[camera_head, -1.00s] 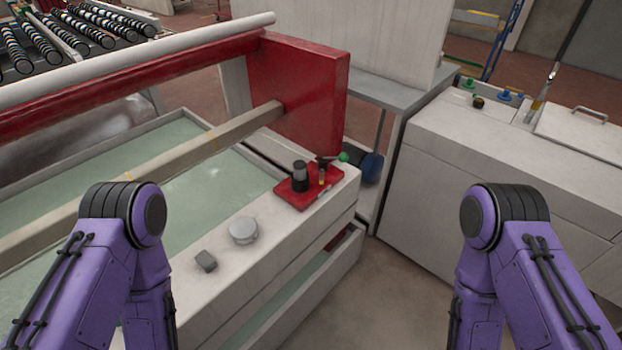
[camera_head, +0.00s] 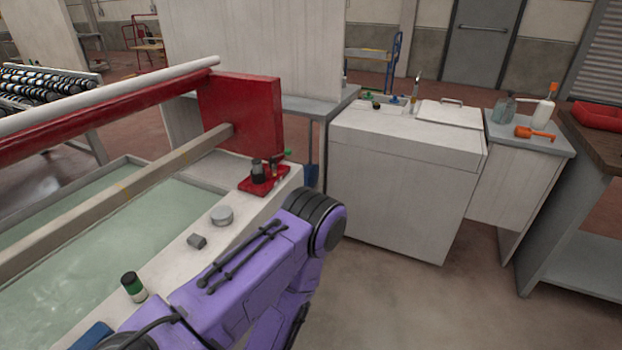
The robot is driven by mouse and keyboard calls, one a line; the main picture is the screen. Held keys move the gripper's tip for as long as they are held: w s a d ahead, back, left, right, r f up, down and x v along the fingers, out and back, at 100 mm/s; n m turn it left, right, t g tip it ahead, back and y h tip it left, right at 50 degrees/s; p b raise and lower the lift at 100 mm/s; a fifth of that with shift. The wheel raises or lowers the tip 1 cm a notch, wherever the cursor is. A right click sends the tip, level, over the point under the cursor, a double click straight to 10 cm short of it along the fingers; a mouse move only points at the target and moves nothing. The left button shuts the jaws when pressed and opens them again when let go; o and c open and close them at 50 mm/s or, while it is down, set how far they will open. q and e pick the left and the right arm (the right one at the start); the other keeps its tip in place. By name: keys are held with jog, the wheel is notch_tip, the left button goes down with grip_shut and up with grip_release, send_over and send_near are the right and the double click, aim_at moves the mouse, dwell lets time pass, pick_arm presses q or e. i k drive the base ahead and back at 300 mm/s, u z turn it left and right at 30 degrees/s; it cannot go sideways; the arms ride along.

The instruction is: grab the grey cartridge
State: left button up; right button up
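I cannot tell for sure which thing is the grey cartridge. A dark green and white cylinder (camera_head: 133,287) stands on the near part of the ledge. A purple arm of mine reaches over the ledge from the bottom, hiding part of it. Neither gripper is in view.
The water basin (camera_head: 100,222) and a red beam end (camera_head: 245,115) lie left. A white cabinet (camera_head: 395,180) stands behind, then a grey side table (camera_head: 545,140) with bottles and an orange tool. A brown-topped bench (camera_head: 590,145) is at right. The middle floor is clear.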

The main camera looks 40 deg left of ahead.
aim_at(255, 162)
jog(key=z, duration=0.1)
jog(key=i, duration=1.1)
jog(key=u, duration=0.35)
jog(key=i, duration=1.25)
jog(key=u, duration=1.5)
jog(key=i, duration=0.8)
jog(key=u, duration=1)
